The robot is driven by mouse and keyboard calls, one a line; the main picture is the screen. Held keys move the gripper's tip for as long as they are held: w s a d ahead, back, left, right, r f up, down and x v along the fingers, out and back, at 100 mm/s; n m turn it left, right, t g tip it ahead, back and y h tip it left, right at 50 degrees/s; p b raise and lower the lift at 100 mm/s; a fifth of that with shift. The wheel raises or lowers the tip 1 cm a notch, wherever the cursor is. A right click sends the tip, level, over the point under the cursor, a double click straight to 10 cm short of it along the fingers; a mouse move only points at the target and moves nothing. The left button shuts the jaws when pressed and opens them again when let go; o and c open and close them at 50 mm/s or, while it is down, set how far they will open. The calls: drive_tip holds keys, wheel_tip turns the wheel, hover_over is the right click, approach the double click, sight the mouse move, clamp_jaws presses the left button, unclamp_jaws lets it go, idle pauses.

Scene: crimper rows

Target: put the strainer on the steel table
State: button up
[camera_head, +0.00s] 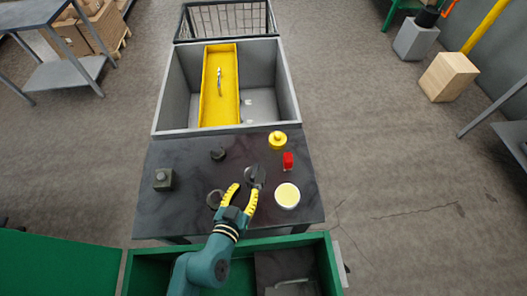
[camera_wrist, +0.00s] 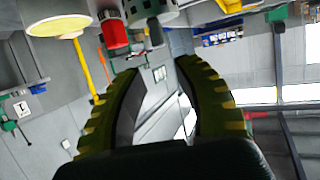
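My gripper (camera_head: 245,188) is open over the middle of the dark worktop; in the wrist view its two yellow-ribbed fingers (camera_wrist: 157,68) stand apart with nothing between them. A dark grey round part (camera_head: 255,175) is just beyond the fingertips. I cannot tell which piece is the strainer. A grey metal table (camera_head: 76,73) with a lower shelf stands at the far left, and part of another grey table (camera_head: 497,103) shows at the right edge. I cannot tell which is the steel table.
The dark worktop (camera_head: 190,222) also bears a pale yellow-topped round thing (camera_head: 287,196), a red piece (camera_head: 288,161), a yellow knobbed part (camera_head: 277,140), a small black part (camera_head: 218,154) and a grey-green block (camera_head: 163,179). A grey bin (camera_head: 265,105) adjoins its far side.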

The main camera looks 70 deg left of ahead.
drive_tip(key=w+d+r+m+t+h, duration=0.1)
drive_tip(key=w+d+r+m+t, duration=0.2)
drive_tip(key=w+r, duration=0.35)
drive_tip(key=w+d+r+m+t+h, duration=0.1)
drive_tip(key=w+d+r+t+h, duration=0.1)
drive_tip(key=w+d+r, duration=0.5)
drive_tip(key=w+d+r+m+t+h, duration=0.1)
drive_tip(key=w+d+r+m+t, duration=0.15)
drive_tip(key=w+r, duration=0.45)
drive_tip(key=s+d+r+m+t+h, duration=0.2)
drive_tip(key=d+r+h, duration=0.1)
drive_tip(key=d+r, duration=0.8)
drive_tip(key=s+d+r+m+t+h, duration=0.1)
drive_tip(key=d+r+t+h, duration=0.2)
drive_tip(key=d+r, duration=0.8)
wheel_tip(320, 180, up, 2)
drive_tip(key=shift+s+d+r+m+t+h, duration=0.1)
drive_tip(key=shift+s+d+m+t+h, duration=0.25)
drive_tip(key=shift+h, duration=0.25)
